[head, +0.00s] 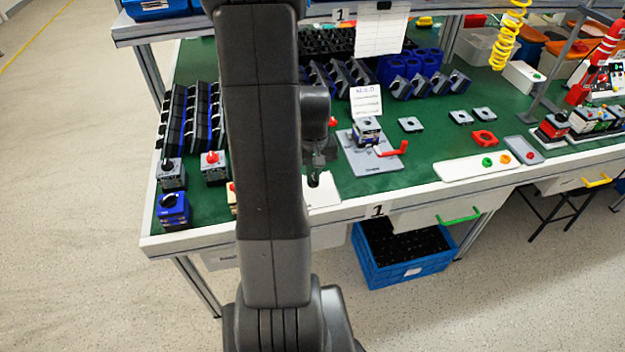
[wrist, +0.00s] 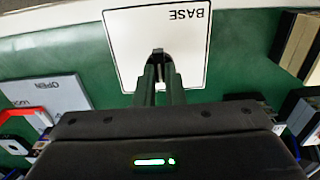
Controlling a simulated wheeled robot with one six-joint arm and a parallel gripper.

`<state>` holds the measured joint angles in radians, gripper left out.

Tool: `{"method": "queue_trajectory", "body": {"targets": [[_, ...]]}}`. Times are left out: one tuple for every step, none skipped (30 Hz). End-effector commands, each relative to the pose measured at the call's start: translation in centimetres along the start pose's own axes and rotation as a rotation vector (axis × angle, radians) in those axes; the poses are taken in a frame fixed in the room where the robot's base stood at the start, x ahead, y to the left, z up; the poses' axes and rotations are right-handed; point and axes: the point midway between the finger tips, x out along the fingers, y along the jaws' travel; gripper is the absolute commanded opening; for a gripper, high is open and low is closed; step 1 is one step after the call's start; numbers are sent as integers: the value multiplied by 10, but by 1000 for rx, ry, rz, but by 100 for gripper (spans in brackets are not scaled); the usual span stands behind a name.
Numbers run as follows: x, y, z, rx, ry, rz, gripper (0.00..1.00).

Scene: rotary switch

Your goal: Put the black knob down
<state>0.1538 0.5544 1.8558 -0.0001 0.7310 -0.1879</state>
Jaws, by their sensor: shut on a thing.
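My gripper (wrist: 160,72) points down over a white card marked BASE (wrist: 125,35) and is shut on the black knob (wrist: 158,53), a small dark piece between the fingertips. In the head view my gripper (head: 317,163) is beside my arm, near the table's front edge, with the knob (head: 313,180) dark below it. The white card (head: 327,192) is partly hidden behind my arm. I cannot tell whether the knob touches the card.
A grey fixture plate (head: 360,160) with a switch body and red handle (head: 393,149) stands just beyond. Switch blocks with knobs (head: 171,174) stand at the left front corner. Green table (head: 420,165) is bare in places. Beige blocks (wrist: 300,42) lie right of the card.

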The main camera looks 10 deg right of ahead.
Motion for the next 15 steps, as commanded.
{"method": "queue_trajectory", "body": {"targets": [[9,0,1,0,-5,-1,0],[13,0,1,0,-5,-1,0],[17,0,1,0,-4,-1,0],[20,0,1,0,-4,-1,0],[22,0,1,0,-4,-1,0],[24,0,1,0,-3,-1,0],[25,0,0,0,-2,0,0],[25,0,0,0,-1,0,0],[25,0,0,0,-1,0,0],[25,0,0,0,0,0,0],[25,0,0,0,0,0,0],[25,0,0,0,0,0,0],[25,0,0,0,0,0,0],[25,0,0,0,-1,0,0],[26,0,0,0,-1,0,0]]}}
